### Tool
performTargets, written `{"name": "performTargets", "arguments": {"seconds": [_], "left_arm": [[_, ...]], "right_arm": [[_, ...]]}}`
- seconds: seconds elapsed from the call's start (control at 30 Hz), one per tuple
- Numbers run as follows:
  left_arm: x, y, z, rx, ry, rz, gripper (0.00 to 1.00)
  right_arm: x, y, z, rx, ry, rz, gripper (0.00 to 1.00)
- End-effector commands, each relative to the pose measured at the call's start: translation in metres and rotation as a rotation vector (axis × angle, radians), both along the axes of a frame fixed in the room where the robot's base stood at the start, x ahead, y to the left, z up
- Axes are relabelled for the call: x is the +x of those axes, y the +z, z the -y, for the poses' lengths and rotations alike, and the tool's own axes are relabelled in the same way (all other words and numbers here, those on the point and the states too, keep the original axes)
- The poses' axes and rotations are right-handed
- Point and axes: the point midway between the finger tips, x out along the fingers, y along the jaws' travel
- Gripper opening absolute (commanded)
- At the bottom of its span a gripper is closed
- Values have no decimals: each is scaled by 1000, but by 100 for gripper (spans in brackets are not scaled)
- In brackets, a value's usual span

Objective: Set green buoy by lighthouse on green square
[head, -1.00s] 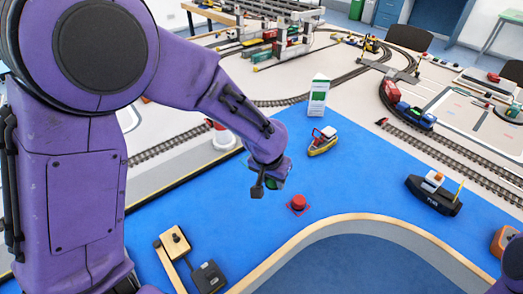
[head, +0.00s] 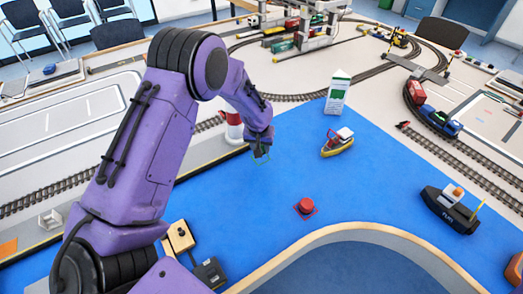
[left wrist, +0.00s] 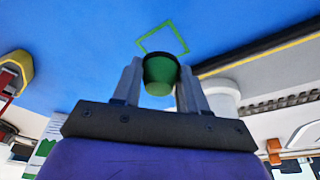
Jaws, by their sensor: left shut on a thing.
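The green buoy (left wrist: 160,76) sits between the two fingers of my left gripper (left wrist: 158,84), which is shut on it above the blue surface. In the head view my left gripper (head: 261,146) is near the lighthouse; the buoy is hard to make out there. The green square (left wrist: 164,36) is a thin outline on the blue, just past the buoy in the left wrist view. The square also shows in part under the gripper in the head view (head: 261,160). The red-and-white lighthouse (head: 234,127) stands beside it, partly behind my arm. My right gripper is out of view.
A red buoy (head: 305,206) stands on a red square in open blue. A yellow-hulled boat (head: 338,142) and a white-and-green box (head: 338,92) are to the right of the gripper. A dark tugboat (head: 450,208) is farther right. Rail track runs behind the lighthouse.

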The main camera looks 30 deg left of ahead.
Motion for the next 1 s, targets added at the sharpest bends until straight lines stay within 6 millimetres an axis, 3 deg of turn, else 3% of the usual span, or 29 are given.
{"name": "performTargets", "arguments": {"seconds": [0.2,0.4,0.77,0.8,0.87,1.0], "left_arm": [[17,-25,-10,0,1,0,12],[17,-51,-9,1,-1,0,12],[17,-58,-8,1,-1,1,12],[17,-58,-8,1,-1,2,49],[17,-57,-8,1,-1,2,68],[17,-57,-8,1,-1,2,68]], "right_arm": [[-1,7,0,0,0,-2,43],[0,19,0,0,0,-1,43],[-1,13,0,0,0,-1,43],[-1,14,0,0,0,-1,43],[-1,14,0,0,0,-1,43],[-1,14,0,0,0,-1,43]]}}
